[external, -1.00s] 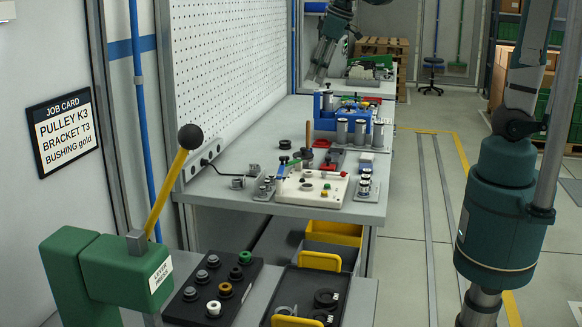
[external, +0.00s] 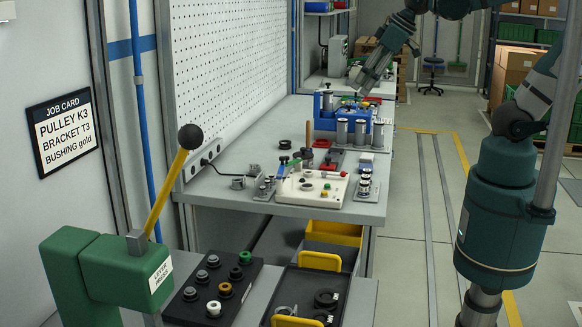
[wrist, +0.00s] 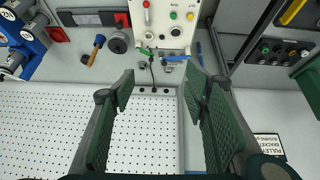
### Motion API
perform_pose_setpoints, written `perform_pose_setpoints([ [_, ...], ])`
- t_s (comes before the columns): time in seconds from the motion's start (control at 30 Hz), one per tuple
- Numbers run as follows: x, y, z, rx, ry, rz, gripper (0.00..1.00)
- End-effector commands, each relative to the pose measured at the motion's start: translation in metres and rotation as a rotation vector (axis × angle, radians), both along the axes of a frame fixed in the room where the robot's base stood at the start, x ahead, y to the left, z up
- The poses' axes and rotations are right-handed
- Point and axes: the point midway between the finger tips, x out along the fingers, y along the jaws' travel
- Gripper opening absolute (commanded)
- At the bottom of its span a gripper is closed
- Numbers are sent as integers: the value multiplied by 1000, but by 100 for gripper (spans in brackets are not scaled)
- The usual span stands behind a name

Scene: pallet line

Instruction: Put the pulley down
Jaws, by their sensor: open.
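My gripper (external: 360,84) is open and empty, raised above the bench beyond the blue fixture in the external view. In the wrist view its two green-padded fingers (wrist: 163,95) stand wide apart with nothing between them. A dark grey round stepped part, which looks like the pulley (wrist: 118,42), rests on the bench beside the wooden-handled tool (wrist: 94,52). It appears small in the external view (external: 321,144), near the white fixture board (external: 312,187). My gripper is clear of it. Its lower side is hidden.
A blue fixture with metal cylinders (external: 342,130) stands behind the white board. The pegboard (external: 235,70) lines the left of the bench. A black tray of bushings (external: 190,310) and a green lever press (external: 125,265) are in front. The floor aisle at right is clear.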

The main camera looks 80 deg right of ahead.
Motion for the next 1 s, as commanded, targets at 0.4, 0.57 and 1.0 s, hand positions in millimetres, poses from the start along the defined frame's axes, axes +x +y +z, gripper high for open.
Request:
perform_pose_setpoints([
  [0.4, -56, 27, -26, 27, -72, 11, 45],
  [0.57, -64, 31, -31, 32, -83, 11, 45],
  [1.0, -65, 31, -32, 33, -86, 10, 35],
])
